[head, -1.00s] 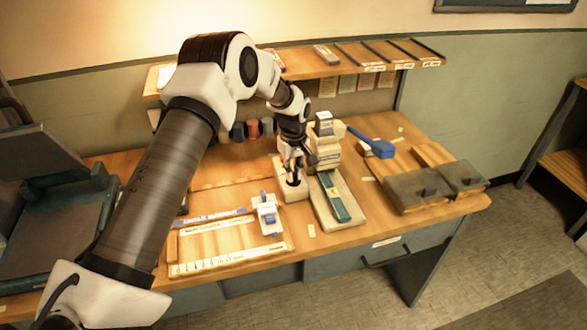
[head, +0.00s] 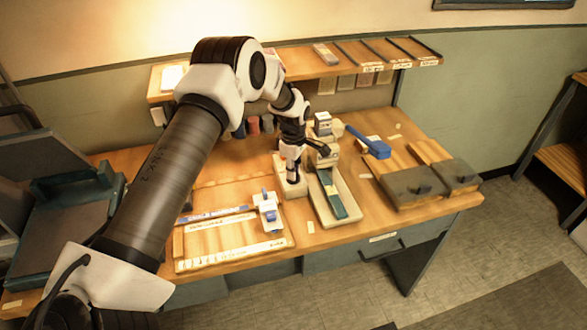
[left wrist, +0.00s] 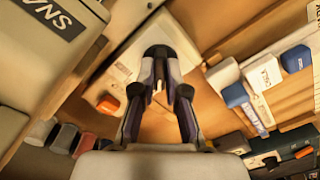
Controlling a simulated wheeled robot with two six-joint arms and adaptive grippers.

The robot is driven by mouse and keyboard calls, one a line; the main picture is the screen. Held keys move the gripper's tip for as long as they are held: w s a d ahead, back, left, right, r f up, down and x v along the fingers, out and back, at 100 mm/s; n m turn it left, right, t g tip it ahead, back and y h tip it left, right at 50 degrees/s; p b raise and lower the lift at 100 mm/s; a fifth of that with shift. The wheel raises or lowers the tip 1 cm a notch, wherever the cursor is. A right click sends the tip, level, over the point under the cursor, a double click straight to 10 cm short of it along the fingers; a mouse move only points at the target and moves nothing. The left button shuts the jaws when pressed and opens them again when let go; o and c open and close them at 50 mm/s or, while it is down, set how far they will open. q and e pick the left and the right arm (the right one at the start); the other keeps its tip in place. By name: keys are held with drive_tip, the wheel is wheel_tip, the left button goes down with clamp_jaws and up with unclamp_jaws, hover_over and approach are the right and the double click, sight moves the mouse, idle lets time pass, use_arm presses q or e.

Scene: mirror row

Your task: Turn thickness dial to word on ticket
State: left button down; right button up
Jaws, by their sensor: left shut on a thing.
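My left gripper (head: 293,178) points down over a pale box (head: 295,195) on the desk, left of the machine with the blue lever. It is shut on the small dial on top of the box. In the left wrist view the fingertips (left wrist: 160,84) close around the knob, with a thin pale bit showing between them. The fingers hide most of the dial, and I cannot read its marks or setting. A small pale paper slip (head: 310,227) lies on the desk in front of the box; I cannot tell whether it is the ticket. My right gripper is not in view.
A machine with a blue lever handle (head: 376,148) and a green strip (head: 334,203) stands close to the right. A wooden board with a blue-and-white clamp (head: 268,212) lies to the left. Grey-lidded boxes (head: 413,187) sit at the right. A shelf (head: 305,72) runs behind.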

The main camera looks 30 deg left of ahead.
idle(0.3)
use_arm(q)
drive_tip(key=c, duration=1.2)
unclamp_jaws()
wheel_tip(320, 180, up, 12)
drive_tip(key=shift+f, duration=0.15)
